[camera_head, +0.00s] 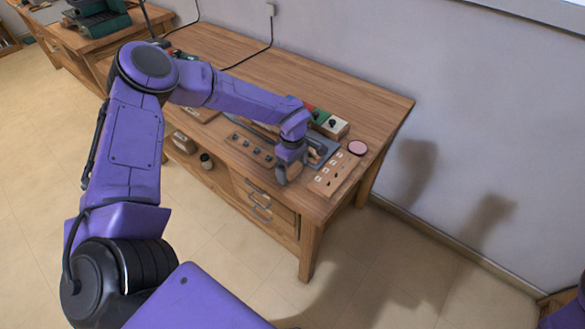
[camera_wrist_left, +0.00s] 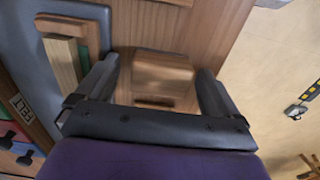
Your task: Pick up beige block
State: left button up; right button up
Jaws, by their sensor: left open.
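My left gripper (camera_head: 285,178) is low over the front part of the workbench, beside a grey tray. In the left wrist view its two fingers (camera_wrist_left: 158,92) are spread apart. A brown wooden block-like piece (camera_wrist_left: 163,72) shows between them; I cannot tell whether either finger touches it. A beige wooden block (camera_wrist_left: 62,64) lies in the grey tray (camera_wrist_left: 25,62), to the left of the fingers, next to a green strip. In the head view the gripper and wrist partly hide this area. My right gripper is not in view.
The workbench (camera_head: 370,95) stands against the wall. A wooden board with dark pegs (camera_head: 252,149) lies left of the gripper, and a board with pale squares (camera_head: 330,178) lies right of it. A round pink-topped item (camera_head: 357,148) and a green-and-white box (camera_head: 331,124) are close by.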

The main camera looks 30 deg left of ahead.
aim_at(292, 167)
pick_arm(q)
jog(key=c, duration=1)
jog(key=shift+c, duration=0.2)
jog(key=shift+r, duration=0.15)
jog(key=shift+r, duration=0.35)
jog(key=r, duration=0.3)
jog(key=shift+s+b, duration=0.2)
jog(key=shift+b, duration=0.15)
jog(key=s+r, duration=0.9)
jog(key=s, duration=0.4)
jog(key=shift+s+d+b, duration=0.35)
jog(key=shift+b, duration=0.1)
jog(key=shift+c, duration=0.4)
